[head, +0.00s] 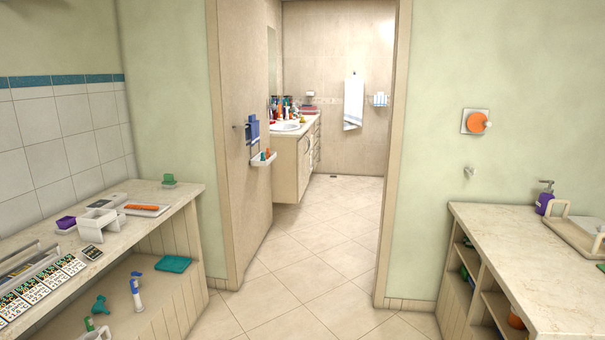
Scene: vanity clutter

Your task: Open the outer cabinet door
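A vanity cabinet (286,172) stands beyond the open doorway, against the left wall of the far room. It has a pale front below a light countertop with a white sink (285,127). Its front faces right and shows at a steep angle. Small dark handles or drawer fronts (313,150) show toward its far end. At this distance I cannot tell which panel is the outer door, and no door visibly stands open. Neither of my grippers is in view.
The tiled floor (300,262) is clear through the doorway, between its left frame (228,200) and right frame (391,170). A cluttered counter (180,200) stands left, and another counter (500,245) right. A wall rack (264,159) hangs just inside on the left.

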